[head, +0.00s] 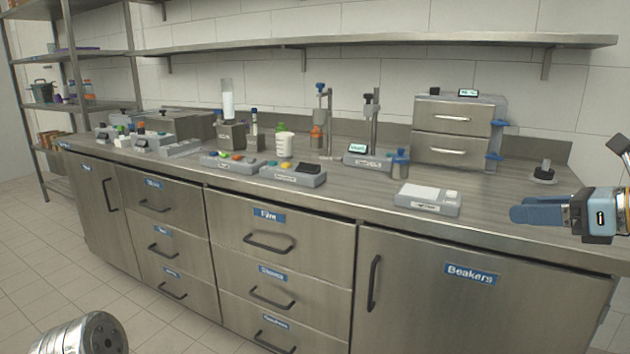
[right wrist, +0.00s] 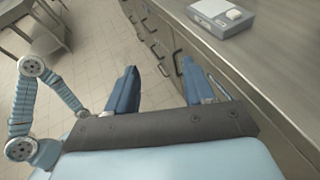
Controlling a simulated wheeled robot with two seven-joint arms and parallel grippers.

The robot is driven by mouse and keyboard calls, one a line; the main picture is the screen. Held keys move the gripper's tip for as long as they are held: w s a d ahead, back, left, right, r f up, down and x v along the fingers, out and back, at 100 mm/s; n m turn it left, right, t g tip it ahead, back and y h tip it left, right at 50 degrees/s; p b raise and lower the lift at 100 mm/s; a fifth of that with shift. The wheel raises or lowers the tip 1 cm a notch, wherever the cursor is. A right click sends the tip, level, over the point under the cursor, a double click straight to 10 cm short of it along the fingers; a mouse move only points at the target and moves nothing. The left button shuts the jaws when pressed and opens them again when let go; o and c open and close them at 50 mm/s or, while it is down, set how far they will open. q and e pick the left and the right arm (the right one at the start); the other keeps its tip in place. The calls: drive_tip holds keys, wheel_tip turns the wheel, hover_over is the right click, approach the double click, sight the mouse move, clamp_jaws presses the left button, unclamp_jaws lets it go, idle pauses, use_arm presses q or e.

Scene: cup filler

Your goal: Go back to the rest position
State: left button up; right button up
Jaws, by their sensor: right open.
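My right gripper (head: 522,210) is at the right edge of the head view, in front of the counter's right part, with its blue fingers pointing left. In the right wrist view its two blue fingers (right wrist: 160,85) are spread apart with nothing between them. Below and beyond them show the floor and the drawer fronts. My left gripper does not show clearly in either view; a rounded metal part of mine is at the bottom left of the head view.
The steel counter (head: 505,200) carries a grey device with a white plate (head: 427,198), a two-drawer unit (head: 452,130), stands and several small devices. A cabinet labelled Beakers (head: 470,300) is below. A shelf rack (head: 45,110) stands at the left. The floor (head: 60,250) is clear.

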drive_tip(key=w+a+f+m+t+y, duration=0.1)
drive_tip(key=w+a+f+m+y, duration=0.2)
drive_tip(key=w+a+f+m, duration=0.95)
drive_tip(key=w+a+f+m+h, duration=0.2)
drive_tip(key=f+m, duration=0.4)
drive_tip(key=f, duration=0.3)
drive_tip(key=w+a+f+m+h, duration=0.1)
drive_tip(key=w+f+m, duration=0.3)
drive_tip(key=f, duration=0.5)
drive_tip(key=s+a+f+m+g+h, duration=0.25)
drive_tip(key=s+f+m, duration=0.4)
drive_tip(key=f, duration=0.45)
drive_tip(key=s+a+f+m+g+h, duration=0.15)
drive_tip(key=s+a+f+m, duration=0.45)
drive_tip(key=f, duration=0.6)
drive_tip(key=s+a+f+m+g, duration=0.1)
drive_tip(key=s+f+m+g, duration=0.2)
drive_tip(key=s, duration=0.6)
drive_tip(key=s+a+f+m+g, duration=0.1)
drive_tip(key=s+f+m+g, duration=0.3)
drive_tip(key=s+f, duration=0.3)
drive_tip(key=shift+s+a+f+m, duration=0.15)
drive_tip(key=shift+s+f+m, duration=0.05)
drive_tip(key=shift+s+m, duration=0.75)
